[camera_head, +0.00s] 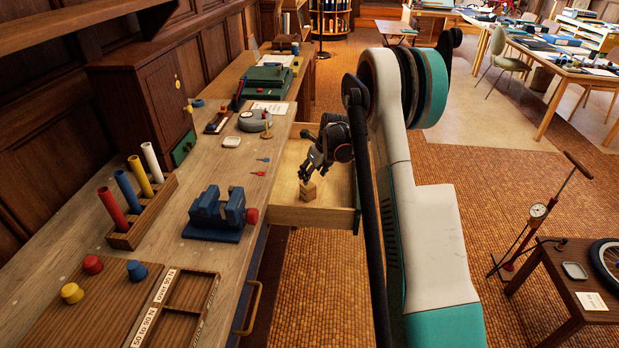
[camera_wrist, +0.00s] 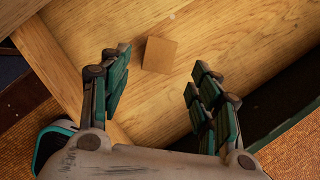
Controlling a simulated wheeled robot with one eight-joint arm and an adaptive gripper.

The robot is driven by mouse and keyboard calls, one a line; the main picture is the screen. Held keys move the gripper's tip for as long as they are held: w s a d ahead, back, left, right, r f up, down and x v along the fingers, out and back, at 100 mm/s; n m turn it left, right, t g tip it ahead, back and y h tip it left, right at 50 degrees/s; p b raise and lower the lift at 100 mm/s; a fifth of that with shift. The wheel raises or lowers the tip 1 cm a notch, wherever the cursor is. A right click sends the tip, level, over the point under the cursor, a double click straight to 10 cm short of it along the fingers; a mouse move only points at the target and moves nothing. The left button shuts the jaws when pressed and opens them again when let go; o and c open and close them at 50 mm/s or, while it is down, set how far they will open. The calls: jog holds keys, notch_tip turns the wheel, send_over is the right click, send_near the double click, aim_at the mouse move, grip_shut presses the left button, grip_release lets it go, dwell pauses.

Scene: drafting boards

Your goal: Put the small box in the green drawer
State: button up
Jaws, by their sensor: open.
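The small box (camera_head: 308,191) is a plain light-brown wooden block. In the wrist view the small box (camera_wrist: 160,54) shows between and slightly beyond the open fingertips (camera_wrist: 160,78), with nothing held. A small green drawer (camera_head: 183,149) with a knob is at the base of the dark wooden cabinet on the bench. I cannot tell whether it is fully closed.
A blue vise (camera_head: 215,214) with a red knob stands on the bench beside the open drawer. A rack of coloured tubes (camera_head: 143,212) stands left of it. A white dish (camera_head: 232,141) and a grey round device (camera_head: 254,121) lie near the cabinet. The drawer walls surround my gripper.

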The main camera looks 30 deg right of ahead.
jog(key=shift+p+v, duration=0.35)
jog(key=shift+v, duration=1.45)
